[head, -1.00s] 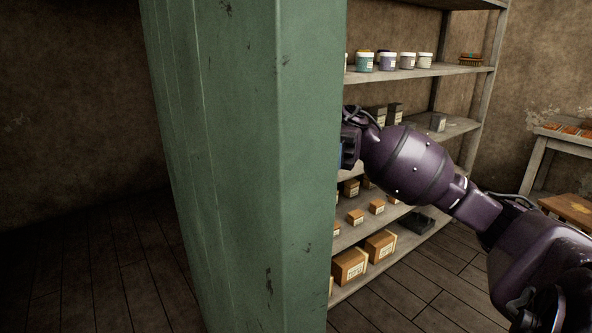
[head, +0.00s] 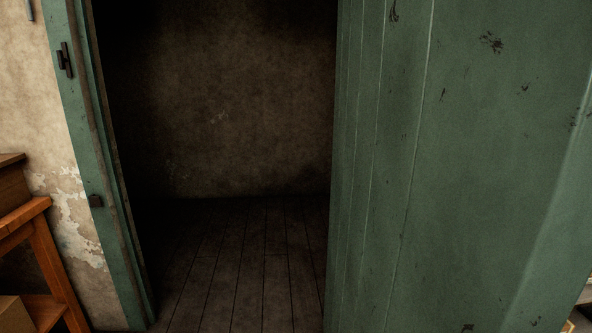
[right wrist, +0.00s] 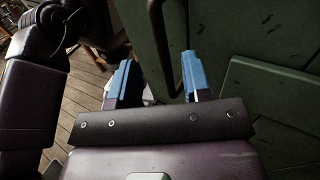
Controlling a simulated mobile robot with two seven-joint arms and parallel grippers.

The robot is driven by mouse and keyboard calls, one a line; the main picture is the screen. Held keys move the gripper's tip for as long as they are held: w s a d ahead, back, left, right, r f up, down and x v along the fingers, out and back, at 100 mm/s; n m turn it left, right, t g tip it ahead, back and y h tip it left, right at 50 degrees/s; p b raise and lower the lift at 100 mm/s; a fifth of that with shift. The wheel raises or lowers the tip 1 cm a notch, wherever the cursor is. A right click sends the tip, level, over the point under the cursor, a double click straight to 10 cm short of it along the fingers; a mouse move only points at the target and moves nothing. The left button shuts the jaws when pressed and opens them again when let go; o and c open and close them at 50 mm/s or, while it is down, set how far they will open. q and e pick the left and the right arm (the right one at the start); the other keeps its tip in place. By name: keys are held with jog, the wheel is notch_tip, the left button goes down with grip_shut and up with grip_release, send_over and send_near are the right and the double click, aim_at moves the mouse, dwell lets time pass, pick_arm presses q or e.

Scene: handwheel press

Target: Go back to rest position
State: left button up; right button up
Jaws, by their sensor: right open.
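My right gripper (right wrist: 157,80) shows in the right wrist view, its two blue-tipped fingers apart with nothing held between them. It is close to a green door (right wrist: 245,45); a dark bar-like handle (right wrist: 165,45) shows just beyond the fingers, and I cannot tell whether they touch it. In the head view the green door (head: 460,170) stands open on the right, with a dark doorway to its left. Neither gripper shows in the head view.
The green door frame (head: 85,150) has dark metal fittings. A wooden stand (head: 40,260) with boxes is at the left edge. Bare plank floor (head: 240,265) lies through the doorway. One of my purple arm links fills the left of the right wrist view.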

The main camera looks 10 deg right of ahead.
jog(key=w+a+f+n+t+h, duration=0.1)
jog(key=w+f+n+t+h, duration=0.25)
jog(key=f+n+t, duration=1.15)
jog(key=w+a+f+n+t+h, duration=0.1)
jog(key=w+f+n+t+h, duration=0.35)
jog(key=n+t, duration=1.15)
jog(key=s+f+m+g+h, duration=1.05)
jog(key=s+f+g, duration=0.55)
jog(key=f, duration=0.6)
jog(key=s+a+f+m+g, duration=0.2)
jog(key=s+a+m+g, duration=0.15)
jog(key=s, duration=0.65)
jog(key=s+a+f+m+g, duration=0.1)
jog(key=s+a+m+g, duration=0.3)
jog(key=s, duration=0.6)
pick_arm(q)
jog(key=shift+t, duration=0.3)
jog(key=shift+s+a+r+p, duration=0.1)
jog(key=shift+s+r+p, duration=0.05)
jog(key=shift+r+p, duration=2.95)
pick_arm(e)
jog(key=w+r+n+t+y, duration=0.1)
jog(key=w+n+t, duration=0.1)
jog(key=w+t, duration=0.7)
jog(key=shift+w+d+t+p, duration=0.3)
jog(key=shift+w+t+p, duration=0.05)
jog(key=shift+w, duration=1.3)
